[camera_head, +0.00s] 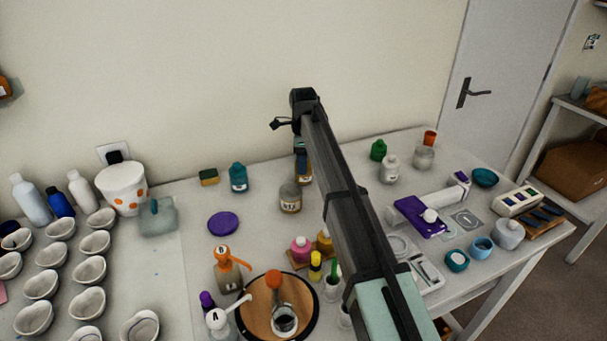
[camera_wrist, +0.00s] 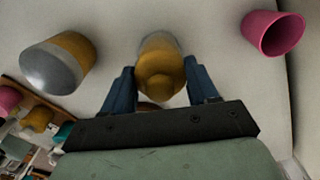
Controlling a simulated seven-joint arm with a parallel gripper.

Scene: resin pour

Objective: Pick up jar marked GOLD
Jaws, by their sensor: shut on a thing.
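My gripper (camera_head: 302,152) is at the back of the table near the wall, reaching down. In the wrist view its two blue fingers (camera_wrist: 160,87) are on either side of a gold-coloured jar (camera_wrist: 160,68), and it is shut on this jar. The jar shows in the head view as a small amber shape (camera_head: 304,171) below the fingers, partly hidden by my arm. I cannot read any marking on it. Whether it touches the table is not clear.
A green bottle (camera_head: 378,150) and a white bottle (camera_head: 390,169) stand to the right. A pink cup (camera_wrist: 272,34) shows in the wrist view.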

